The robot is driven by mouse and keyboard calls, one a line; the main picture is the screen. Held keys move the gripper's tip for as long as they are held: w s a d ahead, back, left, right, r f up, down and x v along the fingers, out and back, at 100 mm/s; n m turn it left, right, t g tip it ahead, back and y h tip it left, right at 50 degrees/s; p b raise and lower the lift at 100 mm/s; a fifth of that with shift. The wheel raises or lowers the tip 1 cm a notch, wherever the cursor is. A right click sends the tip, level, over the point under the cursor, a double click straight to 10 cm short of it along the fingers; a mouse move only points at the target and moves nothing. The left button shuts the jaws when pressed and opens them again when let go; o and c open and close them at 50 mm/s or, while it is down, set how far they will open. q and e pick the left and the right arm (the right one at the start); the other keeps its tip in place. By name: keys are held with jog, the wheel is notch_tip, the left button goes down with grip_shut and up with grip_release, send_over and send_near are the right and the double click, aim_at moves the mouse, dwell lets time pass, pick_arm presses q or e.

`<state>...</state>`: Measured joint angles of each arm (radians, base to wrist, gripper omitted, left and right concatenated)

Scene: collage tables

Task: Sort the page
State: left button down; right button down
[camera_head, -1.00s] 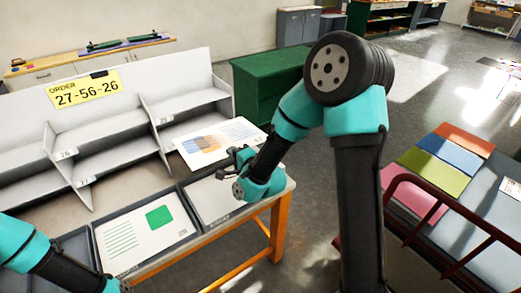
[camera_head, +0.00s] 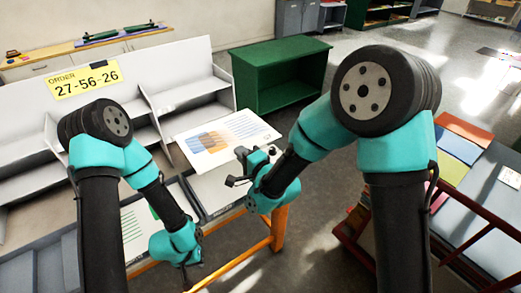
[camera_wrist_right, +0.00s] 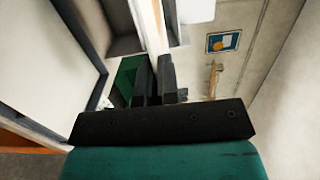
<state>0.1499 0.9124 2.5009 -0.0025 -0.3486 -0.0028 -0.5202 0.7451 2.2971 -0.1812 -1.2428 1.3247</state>
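A second page with green print (camera_head: 133,232) lies in the tray to the left, partly hidden by my left arm. My left gripper (camera_head: 190,275) hangs low near the table's front; its fingers are unclear.
A yellow order card reading 27-56-26 (camera_head: 85,85) is on the shelf back. A green cabinet (camera_head: 275,75) stands behind the table. A red-railed cart (camera_head: 470,235) with coloured sheets (camera_head: 455,148) is at right, behind my right arm. Open floor lies between.

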jog(key=shift+s, duration=0.1)
jog(key=shift+r, duration=0.1)
dwell(0.3)
jog(key=shift+r, duration=0.4)
jog(key=n, duration=0.3)
jog(key=shift+n, duration=0.3)
jog(key=n, duration=0.4)
jog(key=shift+h, duration=0.3)
jog(key=shift+n, duration=0.5)
